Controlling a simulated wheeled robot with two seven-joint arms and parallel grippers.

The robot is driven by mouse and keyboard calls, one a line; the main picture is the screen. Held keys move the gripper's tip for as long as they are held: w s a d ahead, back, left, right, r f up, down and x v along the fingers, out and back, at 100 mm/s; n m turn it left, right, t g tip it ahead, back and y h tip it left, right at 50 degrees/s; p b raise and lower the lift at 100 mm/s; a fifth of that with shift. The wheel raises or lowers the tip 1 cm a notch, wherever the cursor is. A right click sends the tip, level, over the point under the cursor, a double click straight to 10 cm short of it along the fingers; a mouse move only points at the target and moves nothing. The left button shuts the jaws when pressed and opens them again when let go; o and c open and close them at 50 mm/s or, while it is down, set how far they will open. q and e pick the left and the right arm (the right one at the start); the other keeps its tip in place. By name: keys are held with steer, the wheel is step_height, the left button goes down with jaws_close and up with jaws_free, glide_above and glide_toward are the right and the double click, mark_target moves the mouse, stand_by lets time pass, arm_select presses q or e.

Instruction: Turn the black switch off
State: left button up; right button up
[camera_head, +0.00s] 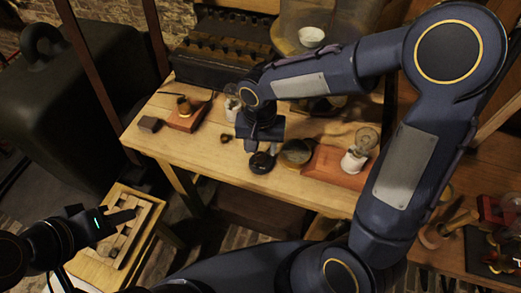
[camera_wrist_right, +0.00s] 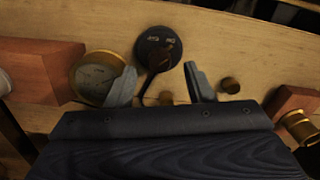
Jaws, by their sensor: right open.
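The black switch (camera_head: 262,162) is a round dark disc on the wooden table near its front edge. In the right wrist view, the black switch (camera_wrist_right: 157,42) has pale markings on its face and a dark lever reaching toward the gap between my fingers. My right gripper (camera_wrist_right: 160,84) is open, with one finger on each side of that lever; I cannot tell whether either finger touches it. In the head view my right gripper (camera_head: 258,142) is right beside the switch, its fingers mostly hidden. My left gripper (camera_head: 118,217) is at lower left, away from the switch, its jaw gap unclear.
A brass gauge (camera_head: 297,152) sits close beside the switch. A red-brown base (camera_head: 330,168) with a bulb is to its right. Another small base (camera_head: 187,118) and a grey block (camera_head: 150,124) stand at left. A slatted wooden crate (camera_head: 98,262) is below my left gripper.

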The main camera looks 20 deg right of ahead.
mark_target(261, 158)
steer(key=shift+f, duration=1.3)
steer(key=c, duration=1)
